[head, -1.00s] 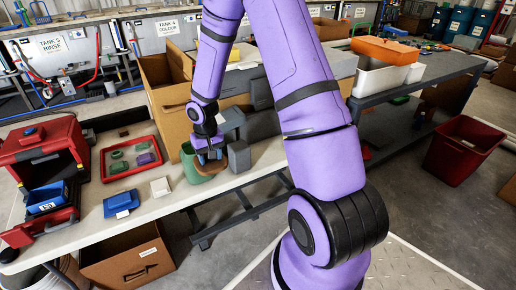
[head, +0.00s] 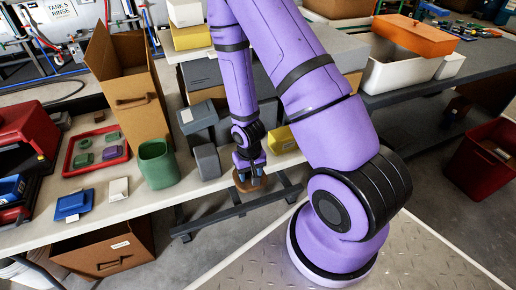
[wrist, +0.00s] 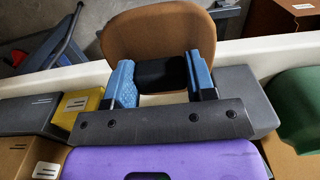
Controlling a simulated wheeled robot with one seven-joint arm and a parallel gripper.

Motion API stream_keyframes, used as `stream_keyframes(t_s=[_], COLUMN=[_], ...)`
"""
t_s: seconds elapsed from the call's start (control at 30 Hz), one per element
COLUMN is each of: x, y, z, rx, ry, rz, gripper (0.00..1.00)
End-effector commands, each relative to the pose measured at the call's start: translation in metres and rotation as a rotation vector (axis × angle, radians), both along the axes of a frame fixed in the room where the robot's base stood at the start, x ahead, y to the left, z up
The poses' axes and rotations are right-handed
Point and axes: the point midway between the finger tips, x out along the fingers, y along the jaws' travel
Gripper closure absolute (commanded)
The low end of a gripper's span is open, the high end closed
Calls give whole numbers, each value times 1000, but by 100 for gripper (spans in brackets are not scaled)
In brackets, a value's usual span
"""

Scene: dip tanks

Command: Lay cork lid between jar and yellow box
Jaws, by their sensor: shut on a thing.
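My gripper (head: 248,166) is shut on the brown cork lid (head: 250,184) and holds it just off the front edge of the table. In the wrist view the lid (wrist: 158,32) stands out beyond the two blue fingers (wrist: 160,75). The green jar (head: 157,164) stands upright on the table to the left, with grey boxes between it and my gripper. It also shows at the right of the wrist view (wrist: 296,105).
A grey box (head: 207,161) stands near the table's front edge between the jar and my gripper. More grey boxes (head: 199,121) are behind.

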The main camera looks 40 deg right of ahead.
Motion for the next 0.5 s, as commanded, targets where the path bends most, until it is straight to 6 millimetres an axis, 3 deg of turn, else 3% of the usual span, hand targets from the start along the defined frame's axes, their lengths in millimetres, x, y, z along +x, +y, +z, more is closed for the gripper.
stream_keyframes(t_s=[0.5], x=[86], y=[-65], z=[-10], rx=[0], ry=[-3], rz=[-5], gripper=[73])
